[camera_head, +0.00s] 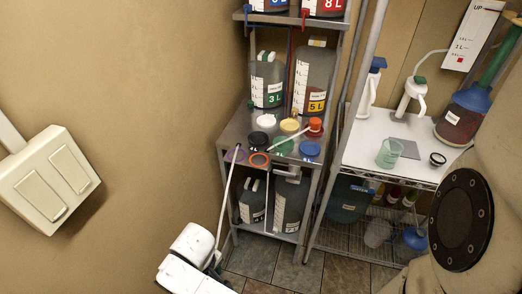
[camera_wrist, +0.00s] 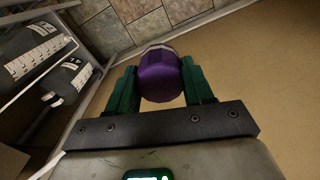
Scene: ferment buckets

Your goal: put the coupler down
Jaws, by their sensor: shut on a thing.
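In the wrist view, my gripper (camera_wrist: 157,76) is shut on a purple coupler (camera_wrist: 160,82), a short rounded piece with a paler rim at its far end. The green finger pads press on its left and right sides. It is held off the surfaces, with tiled floor and tan wall behind it. In the head view I cannot make out the coupler or my gripper's fingers.
A white-topped cart (camera_head: 360,141) carries a green beaker (camera_head: 389,153). A switch plate (camera_head: 48,181) is on the left wall. Tiled floor (camera_head: 285,262) lies below.

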